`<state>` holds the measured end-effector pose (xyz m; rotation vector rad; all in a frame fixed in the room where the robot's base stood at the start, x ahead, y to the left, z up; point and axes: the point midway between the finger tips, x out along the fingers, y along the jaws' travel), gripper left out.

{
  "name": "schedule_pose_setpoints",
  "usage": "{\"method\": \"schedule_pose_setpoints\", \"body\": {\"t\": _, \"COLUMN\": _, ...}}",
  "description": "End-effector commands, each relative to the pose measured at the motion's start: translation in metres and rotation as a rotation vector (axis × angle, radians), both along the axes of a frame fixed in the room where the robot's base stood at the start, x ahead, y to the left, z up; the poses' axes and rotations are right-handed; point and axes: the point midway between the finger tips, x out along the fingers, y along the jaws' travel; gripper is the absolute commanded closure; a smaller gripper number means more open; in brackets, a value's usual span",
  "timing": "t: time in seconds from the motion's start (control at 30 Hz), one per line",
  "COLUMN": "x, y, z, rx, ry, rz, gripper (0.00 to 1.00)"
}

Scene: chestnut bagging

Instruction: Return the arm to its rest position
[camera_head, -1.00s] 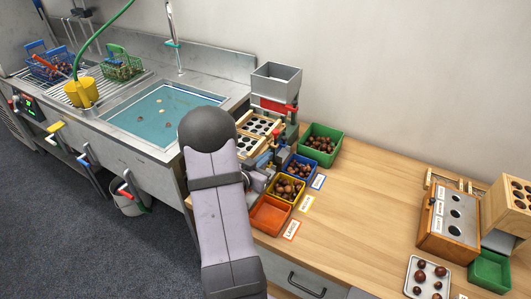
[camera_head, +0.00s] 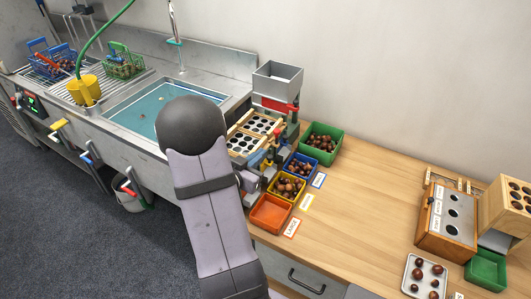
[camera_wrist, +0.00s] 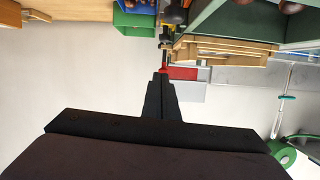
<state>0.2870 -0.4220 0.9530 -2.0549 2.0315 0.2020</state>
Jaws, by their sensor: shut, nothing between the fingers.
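My gripper shows in the wrist view (camera_wrist: 160,88) with its two dark fingers pressed together and nothing between them. That view looks upside down, with the wall behind the fingers and the bench things along the top. In the head view my arm link stands in front of the sink's front edge and hides the gripper.
The sink (camera_head: 128,112) holds water with a few floating chestnuts. A sorter with a hopper (camera_head: 277,80) stands beside bins: green (camera_head: 337,150), blue (camera_head: 290,170), yellow (camera_head: 273,190) and an empty orange one (camera_head: 270,213). The wooden counter (camera_head: 365,205) is clear in the middle.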

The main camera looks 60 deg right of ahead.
Motion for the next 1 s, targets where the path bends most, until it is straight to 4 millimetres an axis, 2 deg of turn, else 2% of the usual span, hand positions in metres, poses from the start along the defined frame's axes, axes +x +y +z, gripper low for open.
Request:
{"method": "schedule_pose_setpoints", "body": {"t": 0.1, "x": 0.001, "y": 0.019, "z": 0.005, "rx": -0.002, "ry": -0.001, "rz": 0.005, "gripper": 1.00}}
{"method": "schedule_pose_setpoints", "body": {"t": 0.3, "x": 0.000, "y": 0.035, "z": 0.011, "rx": -0.002, "ry": -0.001, "rz": 0.002, "gripper": 1.00}}
{"method": "schedule_pose_setpoints", "body": {"t": 0.67, "x": 0.000, "y": 0.040, "z": 0.012, "rx": 0.001, "ry": -0.002, "rz": 0.004, "gripper": 1.00}}
{"method": "schedule_pose_setpoints", "body": {"t": 0.77, "x": 0.011, "y": 0.045, "z": 0.010, "rx": 0.025, "ry": -0.010, "rz": 0.041, "gripper": 1.00}}
{"method": "schedule_pose_setpoints", "body": {"t": 0.87, "x": 0.035, "y": 0.057, "z": 0.005, "rx": 0.080, "ry": -0.025, "rz": 0.123, "gripper": 1.00}}
{"method": "schedule_pose_setpoints", "body": {"t": 0.97, "x": 0.071, "y": 0.083, "z": -0.002, "rx": 0.173, "ry": -0.038, "rz": 0.258, "gripper": 1.00}}
{"method": "schedule_pose_setpoints", "body": {"t": 1.0, "x": 0.087, "y": 0.098, "z": -0.006, "rx": 0.219, "ry": -0.038, "rz": 0.325, "gripper": 1.00}}
